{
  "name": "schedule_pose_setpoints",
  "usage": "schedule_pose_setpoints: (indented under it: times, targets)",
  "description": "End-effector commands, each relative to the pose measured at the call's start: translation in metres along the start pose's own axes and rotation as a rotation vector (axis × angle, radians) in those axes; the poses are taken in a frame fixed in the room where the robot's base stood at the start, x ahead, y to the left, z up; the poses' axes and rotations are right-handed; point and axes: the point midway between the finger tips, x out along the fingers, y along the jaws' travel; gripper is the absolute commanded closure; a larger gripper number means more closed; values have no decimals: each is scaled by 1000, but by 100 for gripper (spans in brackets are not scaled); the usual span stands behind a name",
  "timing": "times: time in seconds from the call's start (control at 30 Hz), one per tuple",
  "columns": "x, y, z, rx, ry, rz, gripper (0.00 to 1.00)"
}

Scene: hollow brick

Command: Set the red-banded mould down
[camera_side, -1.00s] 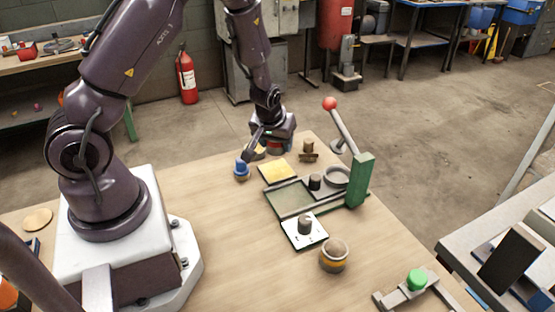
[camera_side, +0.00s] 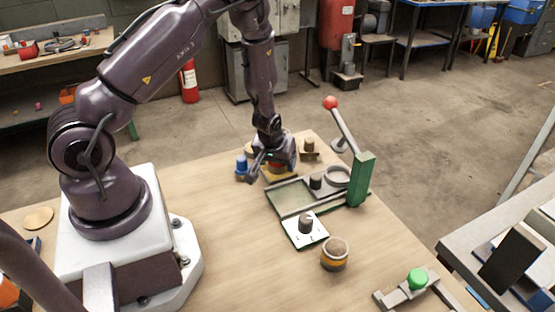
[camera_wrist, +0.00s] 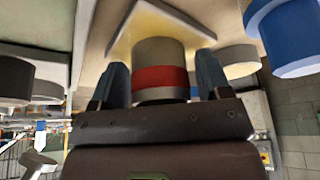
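The red-banded mould is a grey cylinder with a red band (camera_wrist: 160,77). In the wrist view it stands between the two fingers of my gripper (camera_wrist: 162,72), which is shut on it. The yellow square pad (camera_wrist: 150,22) lies right behind the mould's far end. In the side view my gripper (camera_side: 272,168) is low over the yellow pad (camera_side: 285,178), covering most of it, and only a bit of the red band shows. I cannot tell whether the mould touches the pad.
A green lever press (camera_side: 360,180) stands to the right. A white plate with a knob (camera_side: 303,231) and an orange-banded mould (camera_side: 334,256) are in front.

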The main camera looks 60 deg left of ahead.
Motion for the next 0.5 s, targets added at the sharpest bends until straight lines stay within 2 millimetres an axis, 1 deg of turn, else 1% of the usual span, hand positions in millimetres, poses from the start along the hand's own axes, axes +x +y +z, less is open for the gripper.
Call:
schedule_pose_setpoints:
  times: [0.33, 0.43, 0.5]
  targets:
    - [-2, 0, -1, 0, 1, 0, 22]
    - [-10, 1, -2, 2, 2, 2, 22]
    - [-21, 1, -2, 2, 2, 2, 22]
